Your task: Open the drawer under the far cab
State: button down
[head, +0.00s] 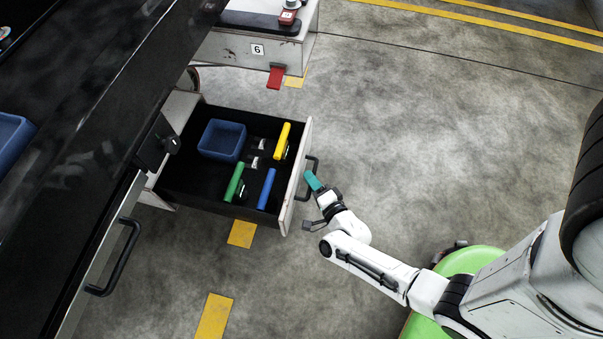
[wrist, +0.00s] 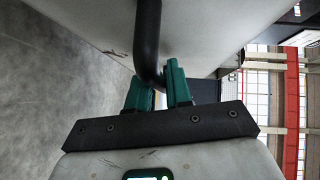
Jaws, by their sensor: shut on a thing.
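The drawer (head: 297,180) stands pulled far out to the right from under the dark-topped trolley (head: 85,110) in the head view. Its black inside is exposed. Its pale front also shows in the wrist view (wrist: 215,35). The black bar handle (head: 316,162) is on that front, and it runs down between my fingers in the wrist view (wrist: 148,40).
A blue bin (head: 222,140) and yellow, green and blue-handled items lie in the drawer. Another black handle (head: 118,258) is on the trolley at lower left. A unit marked 6 (head: 257,50) with a red pedal (head: 275,77) stands behind. The floor to the right is clear.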

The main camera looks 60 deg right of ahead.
jog(key=s+d, duration=0.2)
jog(key=s, duration=0.4)
jog(key=shift+s+d+b, duration=0.2)
jog(key=shift+s+b, duration=0.2)
jog(key=c, duration=1.2)
grip_release()
jog(key=shift+o, duration=0.2)
jog(key=shift+s, duration=0.1)
